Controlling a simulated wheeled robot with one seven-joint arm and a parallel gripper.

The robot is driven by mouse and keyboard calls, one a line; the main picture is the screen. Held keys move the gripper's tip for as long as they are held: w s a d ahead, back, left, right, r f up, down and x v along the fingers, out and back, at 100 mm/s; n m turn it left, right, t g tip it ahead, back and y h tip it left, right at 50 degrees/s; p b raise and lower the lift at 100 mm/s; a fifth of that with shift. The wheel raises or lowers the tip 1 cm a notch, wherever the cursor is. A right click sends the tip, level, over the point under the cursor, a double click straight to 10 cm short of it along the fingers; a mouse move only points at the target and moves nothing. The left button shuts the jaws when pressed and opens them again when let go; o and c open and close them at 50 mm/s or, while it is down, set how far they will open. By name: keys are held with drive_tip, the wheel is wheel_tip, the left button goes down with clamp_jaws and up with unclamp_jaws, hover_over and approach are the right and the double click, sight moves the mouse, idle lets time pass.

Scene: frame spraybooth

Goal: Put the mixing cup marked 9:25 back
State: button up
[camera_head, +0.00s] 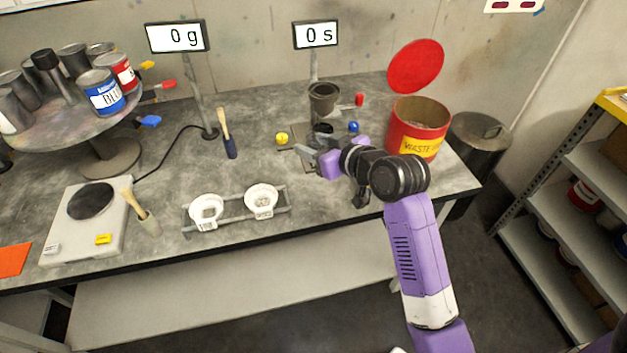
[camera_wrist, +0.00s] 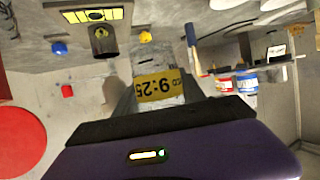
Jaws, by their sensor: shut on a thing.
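A yellow tag reading 9:25 (camera_wrist: 160,85), upside down in the wrist view, is on a grey thing held in my gripper. My gripper (camera_head: 312,157) is shut on this thing, which I take to be the mixing cup marked 9:25. In the head view my gripper is low over the bench, just in front of the dark cup stand (camera_head: 323,97). The held cup's shape is mostly hidden there. Two white cups, a left one (camera_head: 206,209) and a right one (camera_head: 261,199), sit in a metal rack (camera_head: 232,213) at the front. Their small labels are not readable.
A red waste bin (camera_head: 418,124), lid raised, stands right of my gripper. Yellow (camera_head: 282,139) and blue (camera_head: 354,127) knobs are close to the stand. A scale (camera_head: 88,214) and a paint carousel (camera_head: 75,125) are further left. Bench between brush and rack is clear.

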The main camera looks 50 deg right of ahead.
wheel_tip(320, 180, down, 12)
drive_tip(key=shift+f, duration=0.1)
idle(0.4)
drive_tip(key=o, duration=1.4)
drive_tip(key=shift+f, duration=0.1)
